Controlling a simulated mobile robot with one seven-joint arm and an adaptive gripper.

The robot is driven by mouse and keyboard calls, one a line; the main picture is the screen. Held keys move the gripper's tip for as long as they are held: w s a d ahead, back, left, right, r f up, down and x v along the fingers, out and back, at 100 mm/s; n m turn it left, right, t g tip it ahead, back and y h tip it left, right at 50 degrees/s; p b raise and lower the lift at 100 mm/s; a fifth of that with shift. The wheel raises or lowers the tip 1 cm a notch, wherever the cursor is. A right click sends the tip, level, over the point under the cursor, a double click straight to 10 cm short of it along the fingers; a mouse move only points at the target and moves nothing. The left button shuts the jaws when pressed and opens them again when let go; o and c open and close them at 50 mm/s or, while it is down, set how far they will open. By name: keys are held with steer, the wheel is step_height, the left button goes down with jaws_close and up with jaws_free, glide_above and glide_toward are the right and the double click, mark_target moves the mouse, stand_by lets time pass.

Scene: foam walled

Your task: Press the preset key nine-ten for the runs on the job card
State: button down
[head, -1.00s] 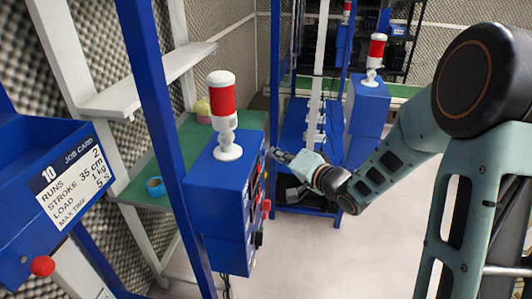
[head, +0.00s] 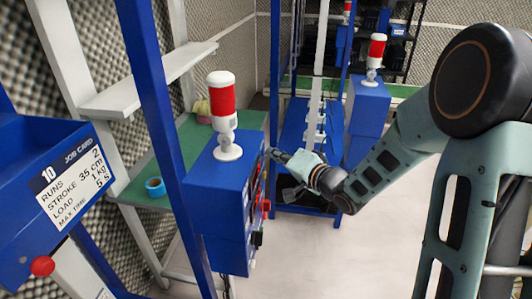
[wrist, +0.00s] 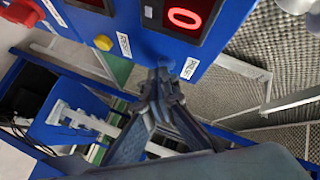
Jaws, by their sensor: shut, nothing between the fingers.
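The job card (head: 70,183) on the blue bin at left is headed 10 and reads runs 2, stroke 35 cm, load 1 kg, max time 5 s. The blue control box (head: 215,200) shows its key side edge-on in the head view. In the wrist view its panel (wrist: 150,42) bears a red display (wrist: 183,17) showing 0, a yellow button (wrist: 103,42) and small white labels too blurred to read. My gripper (wrist: 165,74) is shut and empty, its tips at the panel's edge beside a label (wrist: 189,68). They hide what lies behind them; contact cannot be told. The gripper also shows in the head view (head: 274,154).
A red-and-white lamp (head: 222,110) stands on the control box. A red knob (wrist: 22,12) projects from the panel. A blue post (head: 160,120) stands left of the box. A green shelf (head: 190,140) holds blue tape (head: 155,187). The floor (head: 330,260) at front right is clear.

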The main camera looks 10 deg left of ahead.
steer(key=shift+d+p, duration=0.3)
steer(key=shift+d, duration=0.55)
steer(key=d+p, duration=0.2)
steer(key=d, duration=0.3)
steer(key=shift+s, duration=0.15)
stand_by(0.3)
